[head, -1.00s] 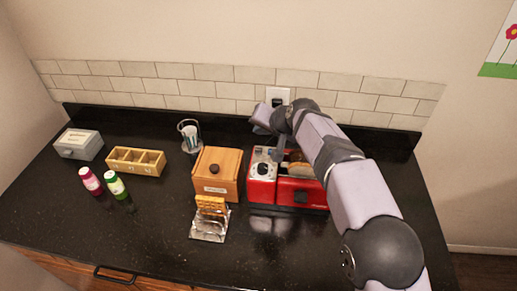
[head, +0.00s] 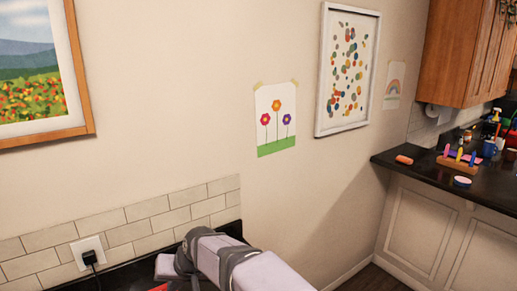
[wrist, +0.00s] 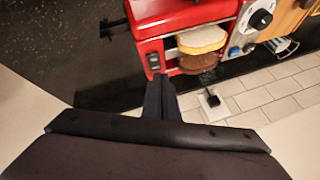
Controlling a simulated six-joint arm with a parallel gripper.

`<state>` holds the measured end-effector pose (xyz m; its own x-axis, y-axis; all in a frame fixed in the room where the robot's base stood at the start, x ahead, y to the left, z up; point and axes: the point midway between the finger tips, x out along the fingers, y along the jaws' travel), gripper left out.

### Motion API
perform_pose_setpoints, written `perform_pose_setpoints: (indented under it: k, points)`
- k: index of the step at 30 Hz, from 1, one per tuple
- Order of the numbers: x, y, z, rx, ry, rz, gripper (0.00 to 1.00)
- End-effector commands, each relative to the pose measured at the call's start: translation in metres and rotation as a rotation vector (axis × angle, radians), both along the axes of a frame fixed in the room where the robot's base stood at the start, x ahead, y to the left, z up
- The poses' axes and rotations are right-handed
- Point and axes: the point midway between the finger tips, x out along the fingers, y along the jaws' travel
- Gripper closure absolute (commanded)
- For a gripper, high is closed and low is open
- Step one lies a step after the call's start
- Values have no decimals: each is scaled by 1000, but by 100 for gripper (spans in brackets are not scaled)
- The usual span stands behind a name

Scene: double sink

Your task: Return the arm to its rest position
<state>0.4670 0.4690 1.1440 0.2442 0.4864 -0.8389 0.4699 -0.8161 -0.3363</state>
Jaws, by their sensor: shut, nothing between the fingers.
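My gripper (wrist: 161,92) shows in the wrist view with its dark fingers together and nothing between them. It hangs beside the red toaster (wrist: 150,22), with fingertips just below it in the picture; I cannot tell the exact gap. Bread slices (wrist: 201,40) stick out of the toaster slots. In the head view my arm (head: 255,272) reaches in from the bottom edge over the counter, and my fingers cannot be made out there.
A wall outlet with a black plug (head: 90,256) sits on the white tile backsplash (head: 155,222). The dark counter (wrist: 45,40) is bare beside the toaster. Another counter (head: 450,176) with several small items stands far right. Wall pictures hang above.

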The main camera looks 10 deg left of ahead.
Motion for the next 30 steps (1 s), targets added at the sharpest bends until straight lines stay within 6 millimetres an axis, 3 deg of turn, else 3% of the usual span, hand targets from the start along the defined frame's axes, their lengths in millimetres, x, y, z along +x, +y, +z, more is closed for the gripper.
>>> perform_pose_setpoints:
  k: [1, 3, 8, 12, 14, 18, 21, 24, 30]
  points:
    - [10, -37, -2, -32, 6, -37, 100]
    - [18, -84, -8, -79, 19, -76, 100]
    - [14, -193, -23, -183, 65, -168, 100]
    - [-12, -285, -38, -269, 122, -245, 100]
    - [-30, -321, -45, -303, 150, -276, 100]
    - [-81, -392, -61, -370, 227, -341, 100]
    - [-118, -427, -71, -405, 277, -375, 100]
    - [-150, -450, -79, -428, 317, -399, 100]
    - [-183, -468, -88, -450, 360, -420, 100]
